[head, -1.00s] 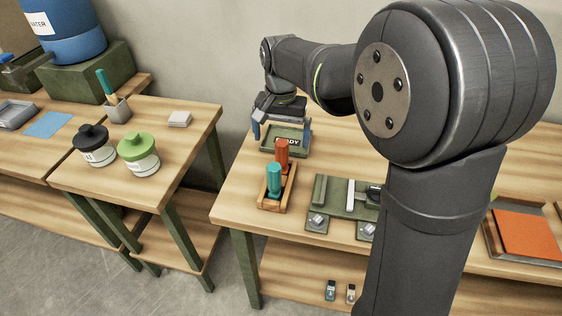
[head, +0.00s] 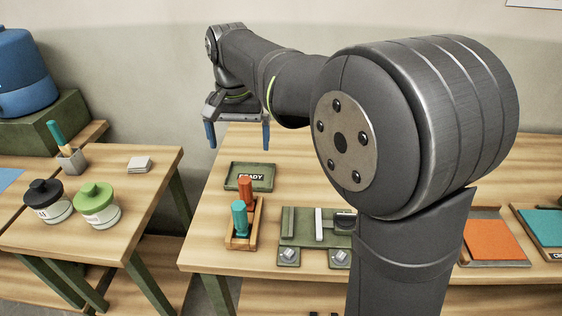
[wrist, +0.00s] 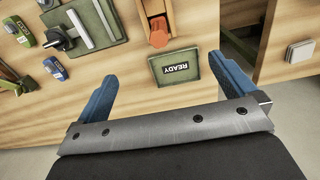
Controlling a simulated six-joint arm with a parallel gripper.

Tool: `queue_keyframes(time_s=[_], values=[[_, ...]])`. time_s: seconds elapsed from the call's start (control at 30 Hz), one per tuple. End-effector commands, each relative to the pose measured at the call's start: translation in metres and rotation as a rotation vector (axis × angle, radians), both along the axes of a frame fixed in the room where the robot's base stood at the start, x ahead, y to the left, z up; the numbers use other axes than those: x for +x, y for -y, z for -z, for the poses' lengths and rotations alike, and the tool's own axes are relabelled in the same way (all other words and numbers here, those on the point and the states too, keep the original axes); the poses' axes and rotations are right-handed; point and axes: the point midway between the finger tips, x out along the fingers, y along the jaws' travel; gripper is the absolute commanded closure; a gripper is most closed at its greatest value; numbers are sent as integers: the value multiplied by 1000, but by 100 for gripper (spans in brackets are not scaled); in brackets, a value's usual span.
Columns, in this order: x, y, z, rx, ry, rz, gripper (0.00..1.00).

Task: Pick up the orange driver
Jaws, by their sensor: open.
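The orange driver (head: 245,190) stands upright in a small wooden rack (head: 255,228), behind a teal driver (head: 239,217) in the same rack. In the wrist view the orange driver (wrist: 158,33) shows near the top, beyond the fingertips, with the rack partly cut off by the frame edge. My gripper (head: 238,140) is open and empty, raised above the back of the table. Its two blue fingers are wide apart, and in the wrist view my gripper (wrist: 170,82) has the READY tray between its fingers. It touches no driver.
A green READY tray (head: 249,177) lies just behind the rack. A green fixture (head: 303,222) with clamps sits right of the rack. Orange (head: 492,241) and teal pads lie farther right. Two jars stand on the left table.

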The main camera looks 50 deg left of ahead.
Motion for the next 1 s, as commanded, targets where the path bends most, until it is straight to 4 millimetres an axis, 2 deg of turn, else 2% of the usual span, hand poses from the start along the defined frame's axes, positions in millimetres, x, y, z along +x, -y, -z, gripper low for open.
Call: queue_keyframes(time_s=[0.2,0.27,0.43,0.77,0.87,1.0], values=[[0,0,0,0,0,0,0],[0,0,0,0,0,0,10],[0,0,0,0,0,0,43],[0,0,0,0,0,-22,43],[1,0,0,0,0,-114,43],[3,-1,1,0,0,-343,43]])
